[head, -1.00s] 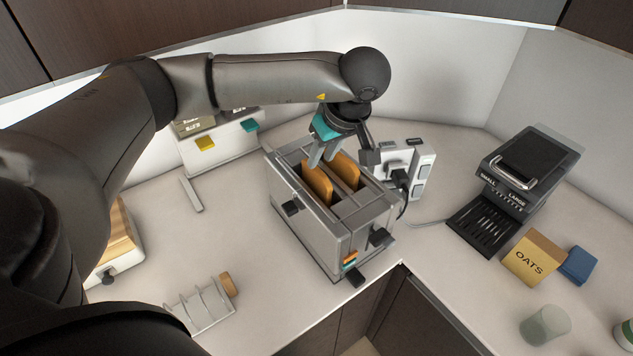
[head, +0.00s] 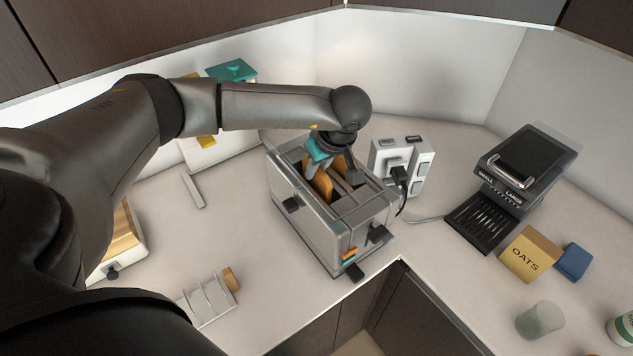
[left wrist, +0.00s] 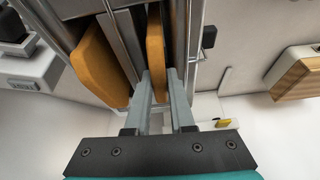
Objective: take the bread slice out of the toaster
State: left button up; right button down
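The silver toaster (head: 325,235) stands on the counter with two browned bread slices upright in its slots. The left slice (head: 320,185) is under my left gripper (head: 326,170); the right slice (head: 339,164) is partly hidden by it. In the left wrist view, the fingers of my left gripper (left wrist: 161,75) point down into the toaster, one on each side of a slice (left wrist: 155,40). A narrow gap seems to show beside that slice, so the fingers look open around it. The other slice (left wrist: 98,62) is to the left, outside the fingers. My right gripper is not in view.
A white socket box (head: 412,160) stands close behind the toaster with a plugged cable. A toast rack (head: 208,302) is on the front left counter. A coffee machine (head: 512,170), an oats box (head: 530,255) and a glass (head: 540,320) are to the right.

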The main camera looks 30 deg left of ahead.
pick_arm(q)
grip_shut()
jog(key=shift+r, duration=0.15)
